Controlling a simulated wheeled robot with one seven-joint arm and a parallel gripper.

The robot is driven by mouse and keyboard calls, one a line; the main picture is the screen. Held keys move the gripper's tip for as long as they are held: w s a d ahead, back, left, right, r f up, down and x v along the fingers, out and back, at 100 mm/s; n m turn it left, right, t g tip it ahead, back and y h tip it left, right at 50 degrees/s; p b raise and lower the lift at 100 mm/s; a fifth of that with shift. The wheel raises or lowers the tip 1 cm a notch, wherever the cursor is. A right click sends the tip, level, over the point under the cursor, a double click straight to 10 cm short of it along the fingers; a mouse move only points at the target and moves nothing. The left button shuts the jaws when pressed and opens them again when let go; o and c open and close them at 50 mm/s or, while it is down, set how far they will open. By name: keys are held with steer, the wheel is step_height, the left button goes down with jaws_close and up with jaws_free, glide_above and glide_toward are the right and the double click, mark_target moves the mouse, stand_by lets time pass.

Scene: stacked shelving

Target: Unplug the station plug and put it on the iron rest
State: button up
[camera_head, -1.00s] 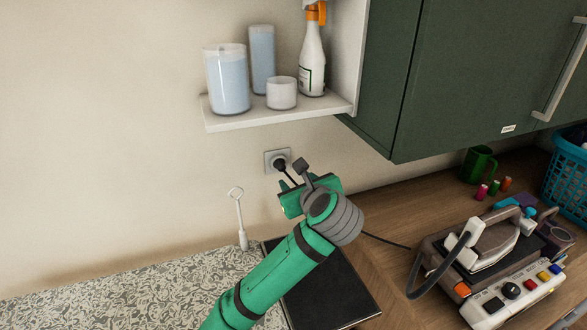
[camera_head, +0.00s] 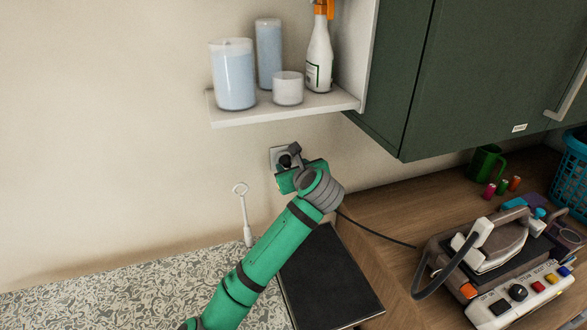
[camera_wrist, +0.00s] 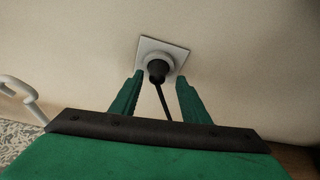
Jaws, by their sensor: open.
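The black station plug (camera_wrist: 157,72) sits in the white wall socket (camera_wrist: 172,50), with its dark cord hanging down from it. My gripper (camera_wrist: 158,88) is open in the wrist view, with one green finger on each side of the plug and cord; I cannot tell whether either touches. In the head view my gripper (camera_head: 287,172) is at the wall socket (camera_head: 278,157) and hides part of the plug. The steam station (camera_head: 515,300) stands on the wooden counter at the right, with the iron (camera_head: 492,245) on it. I cannot make out a separate bare rest.
A white shelf (camera_head: 290,112) with jars and a spray bottle (camera_head: 319,60) hangs above the socket. A green cabinet (camera_head: 460,75) is at upper right. A dark board (camera_head: 330,285) lies below my arm. A white looped handle (camera_head: 244,210) stands left of the socket.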

steer(key=shift+w+a, duration=0.1)
steer(key=shift+a, duration=0.25)
steer(key=shift+c, duration=0.3)
jaws_close()
steer(key=c, duration=0.6)
jaws_free()
steer(key=shift+d, duration=0.1)
jaws_close()
steer(key=shift+s+d, duration=0.25)
steer(key=shift+s, duration=0.5)
steer(key=shift+s+d, duration=0.15)
steer(key=shift+s, duration=0.45)
